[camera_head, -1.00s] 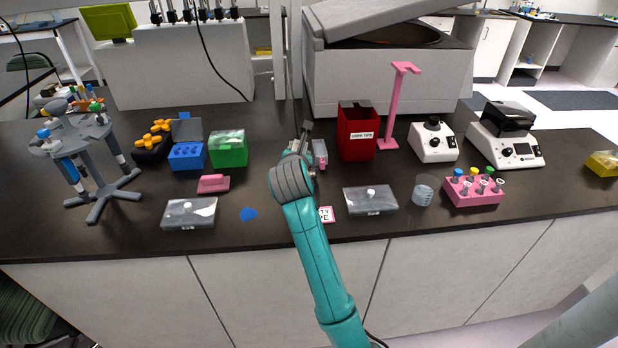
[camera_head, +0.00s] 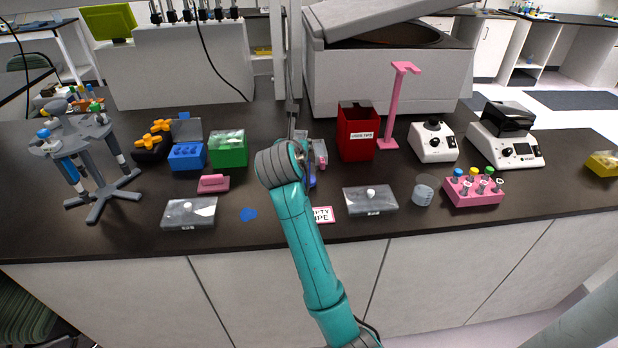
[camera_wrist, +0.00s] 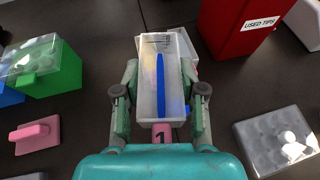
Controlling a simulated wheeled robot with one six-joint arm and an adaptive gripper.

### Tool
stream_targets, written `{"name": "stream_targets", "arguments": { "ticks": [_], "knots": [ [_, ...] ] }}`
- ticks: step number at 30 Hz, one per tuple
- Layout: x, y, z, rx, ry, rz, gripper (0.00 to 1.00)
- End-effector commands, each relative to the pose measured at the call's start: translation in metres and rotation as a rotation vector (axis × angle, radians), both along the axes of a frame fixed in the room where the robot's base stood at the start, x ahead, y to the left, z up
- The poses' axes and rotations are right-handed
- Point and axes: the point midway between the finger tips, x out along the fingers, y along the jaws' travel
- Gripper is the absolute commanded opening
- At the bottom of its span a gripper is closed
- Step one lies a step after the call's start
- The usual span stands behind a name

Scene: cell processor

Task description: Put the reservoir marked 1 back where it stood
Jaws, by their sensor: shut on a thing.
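The reservoir marked 1 (camera_wrist: 147,95) is a clear, whitish trough with a blue strip along its middle and a pink tab bearing a "1" at its near end. My gripper (camera_wrist: 160,92) is shut on it, with one finger on each long side. In the head view my arm mostly hides the gripper and this reservoir. Another pale trough-like thing (camera_wrist: 186,48) shows partly behind the held reservoir's far right side. A pale and pink reservoir (camera_head: 320,152) stands just right of my arm in the head view. I cannot tell the held reservoir's height above the bench.
A red used-tips bin (camera_head: 358,135) and pink stand (camera_head: 392,115) are behind on the right. A green box (camera_head: 228,150) and pink block (camera_head: 213,183) are left. A lidded clear plate (camera_head: 370,200) and a printed card (camera_head: 322,214) lie near the front. A centrifuge (camera_head: 350,75) stands behind.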

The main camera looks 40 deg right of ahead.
Motion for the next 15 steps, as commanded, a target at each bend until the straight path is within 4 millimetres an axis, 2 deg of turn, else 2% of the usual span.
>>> {"name": "stream_targets", "arguments": {
  "ticks": [4,12,15],
  "knots": [
    [-0.0002,0.0001,0.0107,0.002,-0.002,0.0,0.0],
    [0.0004,0.0,0.0108,0.001,-0.001,0.0,0.0],
    [0.0069,-0.0011,0.0098,0.002,0.0,-0.007,0.0]
  ]
}}
